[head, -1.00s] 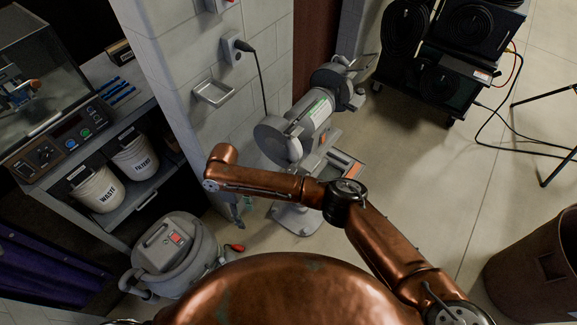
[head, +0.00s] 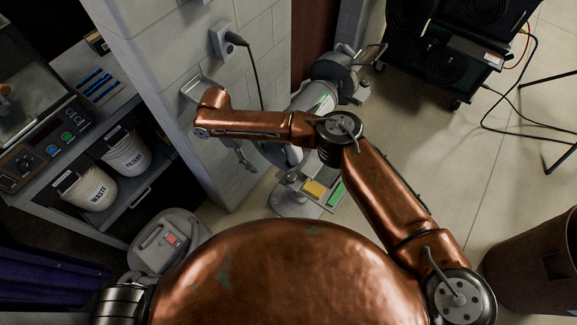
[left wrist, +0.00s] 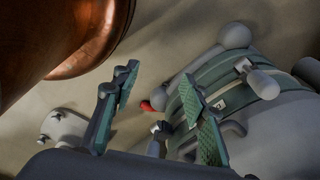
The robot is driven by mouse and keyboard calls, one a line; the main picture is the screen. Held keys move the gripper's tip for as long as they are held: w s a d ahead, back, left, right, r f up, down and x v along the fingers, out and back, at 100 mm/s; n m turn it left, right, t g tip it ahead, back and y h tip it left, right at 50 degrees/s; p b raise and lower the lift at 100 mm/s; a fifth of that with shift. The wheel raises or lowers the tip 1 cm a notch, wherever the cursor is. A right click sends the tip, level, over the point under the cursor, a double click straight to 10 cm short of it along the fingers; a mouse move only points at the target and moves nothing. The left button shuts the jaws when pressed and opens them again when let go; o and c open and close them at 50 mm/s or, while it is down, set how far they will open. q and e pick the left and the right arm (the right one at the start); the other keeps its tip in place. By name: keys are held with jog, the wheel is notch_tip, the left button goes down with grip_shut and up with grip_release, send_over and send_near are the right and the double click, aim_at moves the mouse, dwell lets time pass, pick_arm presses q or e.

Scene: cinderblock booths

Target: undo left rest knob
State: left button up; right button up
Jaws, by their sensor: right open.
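The grey bench grinder (head: 312,98) stands on a pedestal beside the block wall in the head view. My right arm crosses in front of it and hides its near left end. I cannot make out the left rest knob. My right gripper (head: 238,157) hangs below the forearm, small and partly hidden, open, left of the grinder. My left gripper is out of the head view. In the left wrist view the left gripper (left wrist: 158,80) has its green-padded fingers spread, with nothing held between them.
A grey shop vacuum (head: 165,245) stands at lower left; it also fills the right of the left wrist view (left wrist: 255,125). A shelf with white buckets (head: 90,189) is at left. A brown bin (head: 535,265) stands at right. Open floor (head: 480,190) lies between.

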aim_at(291, 176)
jog(key=s+d+p, duration=0.1)
jog(key=d, duration=0.2)
jog(key=s+d+p, duration=0.1)
jog(key=d, duration=0.2)
jog(key=s+d+p, duration=0.1)
jog(key=s+d, duration=0.1)
jog(key=d, duration=0.2)
jog(key=shift+s+r+p, duration=0.1)
jog(key=shift+r+p, duration=0.1)
jog(key=shift+p, duration=0.2)
jog(key=shift+x, duration=1.15)
jog(key=shift+f+p, duration=0.3)
jog(key=shift+d+f, duration=0.15)
jog(key=shift+f, duration=0.05)
jog(key=c, duration=1.2)
pick_arm(q)
jog(key=r, duration=0.1)
jog(key=s+r, duration=0.1)
jog(key=r, duration=0.1)
jog(key=s+r, duration=0.1)
jog(key=shift+s+r, duration=0.1)
jog(key=shift+r, duration=0.2)
pick_arm(e)
jog(key=shift+o, duration=0.2)
